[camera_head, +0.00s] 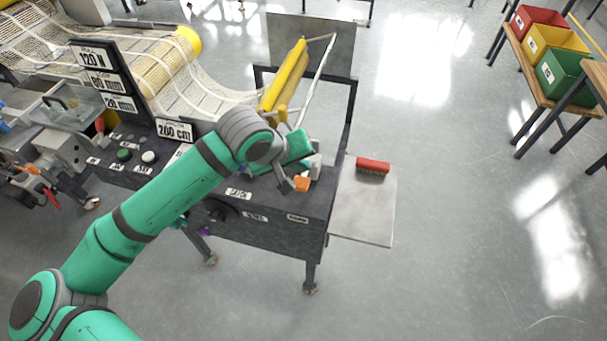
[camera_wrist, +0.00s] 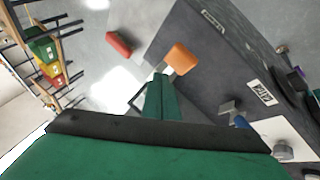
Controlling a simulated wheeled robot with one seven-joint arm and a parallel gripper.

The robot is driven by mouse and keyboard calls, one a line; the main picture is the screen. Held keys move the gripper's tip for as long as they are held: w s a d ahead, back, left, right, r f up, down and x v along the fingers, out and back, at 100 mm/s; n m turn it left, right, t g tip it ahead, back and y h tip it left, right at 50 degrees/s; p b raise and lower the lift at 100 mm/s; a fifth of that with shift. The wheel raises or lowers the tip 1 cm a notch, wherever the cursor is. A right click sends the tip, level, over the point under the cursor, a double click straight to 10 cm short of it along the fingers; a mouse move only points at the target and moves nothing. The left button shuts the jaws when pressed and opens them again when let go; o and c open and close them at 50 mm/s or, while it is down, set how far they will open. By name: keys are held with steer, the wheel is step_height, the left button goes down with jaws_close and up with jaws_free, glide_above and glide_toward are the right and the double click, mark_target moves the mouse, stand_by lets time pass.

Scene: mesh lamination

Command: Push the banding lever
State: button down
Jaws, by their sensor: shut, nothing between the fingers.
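An orange block-like handle (camera_head: 302,184), which looks like the banding lever's end, is at the right end of the dark machine top (camera_head: 262,194). It also shows in the wrist view as an orange block (camera_wrist: 181,58) on a short pale stem. My gripper (camera_wrist: 159,78) is shut and empty, its green fingertips just below the orange block in the wrist view. Whether they touch it I cannot tell. In the head view my wrist partly hides the lever's base and the fingertips.
A red brush (camera_head: 373,164) lies on a grey side plate (camera_head: 365,212) right of the machine. Yellow rollers (camera_head: 283,77) with mesh stand behind my wrist. A black knob (camera_head: 220,211) is on the machine's front. A shelf with coloured bins (camera_head: 556,50) is far right; floor between is clear.

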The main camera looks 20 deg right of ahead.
mark_target(302, 178)
steer(key=shift+f, duration=0.25)
steer(key=shift+s+a+f, duration=0.1)
steer(key=shift+s+f, duration=0.05)
steer(key=shift+f, duration=0.45)
steer(key=shift+s+a+f, duration=0.1)
steer(key=shift+s+f, duration=0.1)
steer(key=shift+f, duration=0.4)
steer(key=shift+s+a+f, duration=0.1)
steer(key=shift+s+f, duration=0.05)
steer(key=shift+f, duration=0.45)
stand_by(1.9)
steer(key=shift+r, duration=0.1)
steer(key=shift+w+d+r, duration=0.15)
steer(key=shift+w+r, duration=0.05)
steer(key=shift+r, duration=0.85)
steer(key=shift+w+d+r, duration=0.1)
steer(key=shift+w+r, duration=0.1)
steer(key=shift+r, duration=0.8)
steer(key=shift+w+d+r, duration=0.1)
steer(key=shift+w+r, duration=0.05)
steer(key=shift+r, duration=0.65)
steer(key=shift+w+d+r, duration=0.1)
steer(key=shift+w+r, duration=0.1)
steer(key=shift+r, duration=0.65)
steer(key=shift+w+d+r, duration=0.1)
steer(key=shift+w+r, duration=0.05)
steer(key=shift+r, duration=0.65)
